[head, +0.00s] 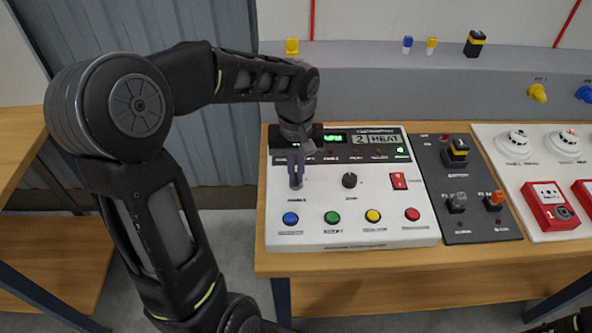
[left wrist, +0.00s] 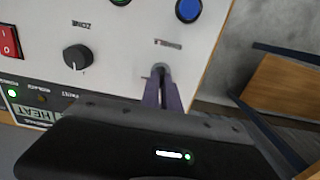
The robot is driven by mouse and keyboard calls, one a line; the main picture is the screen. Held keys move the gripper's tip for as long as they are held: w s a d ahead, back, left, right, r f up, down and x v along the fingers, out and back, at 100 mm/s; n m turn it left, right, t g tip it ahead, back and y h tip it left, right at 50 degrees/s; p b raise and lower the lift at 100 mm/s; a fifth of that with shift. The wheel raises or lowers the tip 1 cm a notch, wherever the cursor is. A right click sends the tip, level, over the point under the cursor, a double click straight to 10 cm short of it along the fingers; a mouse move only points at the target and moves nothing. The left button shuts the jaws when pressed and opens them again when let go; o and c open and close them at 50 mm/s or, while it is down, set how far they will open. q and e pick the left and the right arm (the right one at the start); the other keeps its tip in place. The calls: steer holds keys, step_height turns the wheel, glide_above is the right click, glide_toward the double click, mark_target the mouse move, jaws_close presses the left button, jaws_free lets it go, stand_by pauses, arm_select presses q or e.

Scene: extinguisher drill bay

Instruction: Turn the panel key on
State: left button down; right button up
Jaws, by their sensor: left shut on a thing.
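The white control panel (head: 350,236) lies on the wooden table, and its left part shows in the left wrist view (left wrist: 130,40). My left gripper (head: 296,184) points down at the panel's left side, above the blue button. In the left wrist view its purple fingers (left wrist: 162,80) are shut on the small panel key (left wrist: 160,67). Only a little grey metal of the key shows at the fingertips; the rest is hidden, so its turn angle cannot be told.
The panel has a black knob (head: 349,180), a red rocker switch (head: 399,181), blue, green, yellow and red buttons, and a lit display (head: 375,139). A dark switch plate (head: 480,225) and a white detector board (head: 547,224) lie to the right.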

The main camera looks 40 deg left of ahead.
arm_select(q)
steer(key=shift+m, duration=0.4)
stand_by(0.3)
steer(key=m, duration=0.5)
steer(key=shift+w+d, duration=0.1)
steer(key=m, duration=0.6)
steer(key=shift+d, duration=0.15)
stand_by(0.4)
steer(key=c, duration=1.6)
jaws_free()
steer(key=shift+r, duration=0.1)
step_height(320, 180, up, 8)
steer(key=b, duration=0.1)
steer(key=shift+f, duration=0.2)
